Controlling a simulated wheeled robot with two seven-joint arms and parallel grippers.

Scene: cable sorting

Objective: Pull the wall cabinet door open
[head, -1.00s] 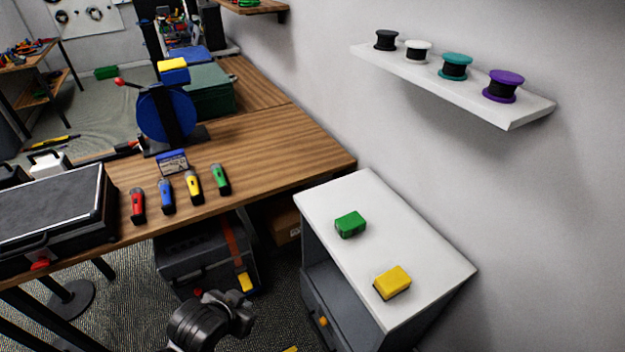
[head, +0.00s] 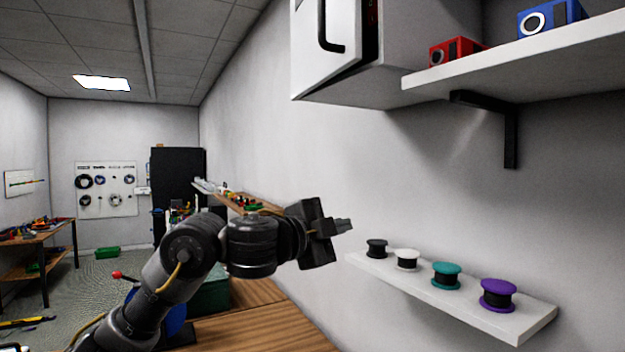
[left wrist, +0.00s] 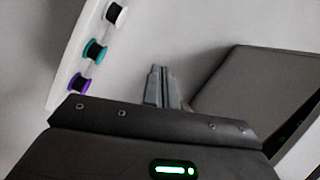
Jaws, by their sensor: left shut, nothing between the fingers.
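The wall cabinet (head: 425,40) hangs at the top of the head view. Its white door (head: 345,62) stands slightly ajar, with a dark gap along its right edge. A black bar handle (head: 323,28) is on the door; the top of the cabinet is cut off by the frame. My left gripper (head: 345,226) is below the cabinet, apart from the door and handle. Its fingers are shut and empty, as the left wrist view (left wrist: 161,86) also shows. In that view the cabinet's grey side (left wrist: 255,85) is at the right. My right gripper is not in view.
A lower shelf (head: 515,325) holds several spools, to the right of my gripper. An upper shelf (head: 535,55) with a red box (head: 455,51) and a blue box (head: 550,18) adjoins the cabinet's right side. Bare wall lies between the gripper and the cabinet.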

